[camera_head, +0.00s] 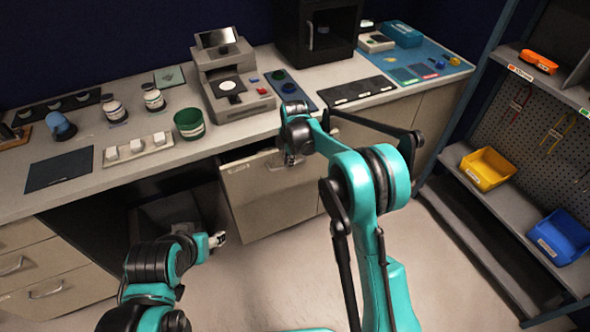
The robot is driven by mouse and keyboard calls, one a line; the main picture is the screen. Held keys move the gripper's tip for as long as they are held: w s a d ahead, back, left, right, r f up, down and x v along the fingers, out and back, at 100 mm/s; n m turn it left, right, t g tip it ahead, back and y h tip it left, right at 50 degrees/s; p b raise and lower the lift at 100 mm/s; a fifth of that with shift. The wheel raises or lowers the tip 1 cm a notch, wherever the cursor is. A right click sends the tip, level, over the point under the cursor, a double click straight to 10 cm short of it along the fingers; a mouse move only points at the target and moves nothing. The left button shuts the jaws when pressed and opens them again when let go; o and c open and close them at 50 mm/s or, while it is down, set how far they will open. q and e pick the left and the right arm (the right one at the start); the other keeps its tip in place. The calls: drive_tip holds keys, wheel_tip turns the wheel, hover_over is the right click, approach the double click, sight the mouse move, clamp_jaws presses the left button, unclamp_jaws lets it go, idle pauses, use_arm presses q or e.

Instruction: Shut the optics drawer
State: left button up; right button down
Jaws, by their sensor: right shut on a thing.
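A pale front panel with a small label, which looks like the optics drawer (262,204), stands out from under the counter at centre. A dark gap shows between its top edge and the counter. My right gripper (290,159) is at the panel's upper edge and is shut on what looks like its handle; the wrist and arm hide part of the grip. My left gripper (218,239) is low, left of the panel and apart from it, in front of the dark open space under the counter. Its fingers are too small to judge.
The counter (95,185) carries a device with a screen (227,80), a green cup (188,123), jars and trays. Closed drawers (40,275) are at lower left. A shelf rack with yellow (487,168) and blue bins (560,237) stands right. The floor is clear.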

drive_tip(key=shift+w+a, duration=0.3)
drive_tip(key=shift+w, duration=0.4)
drive_tip(key=c, duration=1.6)
unclamp_jaws()
wheel_tip(320, 180, up, 12)
drive_tip(key=s, duration=0.2)
drive_tip(key=shift+d, duration=0.45)
drive_tip(key=shift+f, duration=0.1)
